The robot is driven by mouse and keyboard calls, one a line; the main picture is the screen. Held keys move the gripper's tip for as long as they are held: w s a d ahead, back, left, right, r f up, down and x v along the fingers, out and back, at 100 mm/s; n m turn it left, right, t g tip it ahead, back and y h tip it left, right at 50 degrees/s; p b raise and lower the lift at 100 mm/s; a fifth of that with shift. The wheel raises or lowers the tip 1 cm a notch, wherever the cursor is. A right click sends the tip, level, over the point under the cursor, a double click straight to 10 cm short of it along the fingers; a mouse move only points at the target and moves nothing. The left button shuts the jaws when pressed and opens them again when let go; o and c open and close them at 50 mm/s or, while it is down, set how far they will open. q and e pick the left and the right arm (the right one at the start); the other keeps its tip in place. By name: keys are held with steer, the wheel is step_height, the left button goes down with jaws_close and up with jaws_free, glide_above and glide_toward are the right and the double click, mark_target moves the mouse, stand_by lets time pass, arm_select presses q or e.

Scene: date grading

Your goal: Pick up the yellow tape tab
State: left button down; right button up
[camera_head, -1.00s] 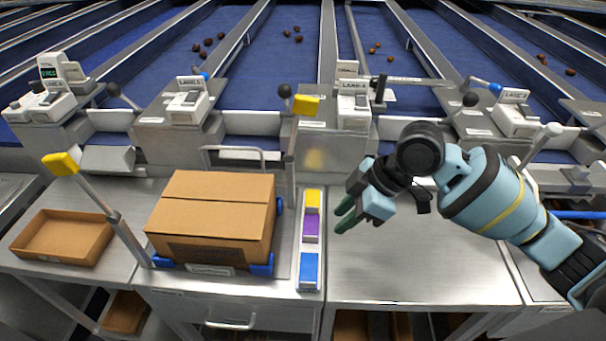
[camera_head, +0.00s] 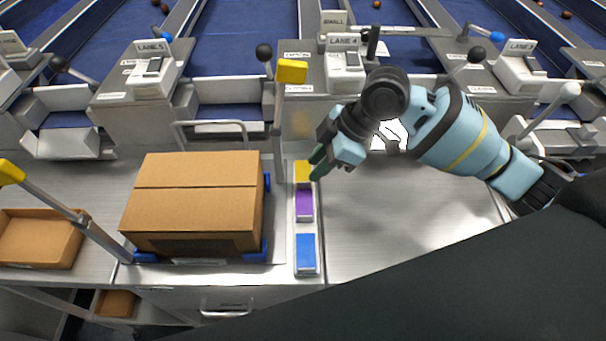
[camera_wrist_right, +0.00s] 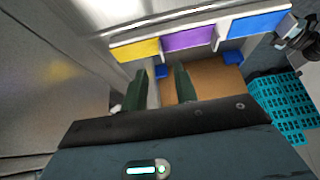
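The yellow tape tab (camera_head: 302,170) lies at the far end of a narrow pale holder (camera_head: 306,229), beyond a purple tab (camera_head: 304,205) and a blue tab (camera_head: 306,252). My right gripper (camera_head: 318,163) is above and just beside the yellow tab in the head view, partly covering its right edge. In the right wrist view my right gripper (camera_wrist_right: 160,80) shows two dark green fingers apart with nothing between them. The yellow tab (camera_wrist_right: 138,50) is beyond the fingertips, nearer the left finger. I cannot tell whether a finger touches it. My left gripper is not seen.
A closed cardboard box (camera_head: 195,198) stands left of the holder, with an upright post and yellow paddle (camera_head: 291,71) behind. An open cardboard tray (camera_head: 38,238) is at far left. The steel bench right of the holder is clear.

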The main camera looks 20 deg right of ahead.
mark_target(305, 182)
steer(key=shift+x, duration=2.6)
steer(key=shift+s+d, duration=0.15)
steer(key=shift+s, duration=0.05)
steer(key=shift+c, duration=0.3)
jaws_close()
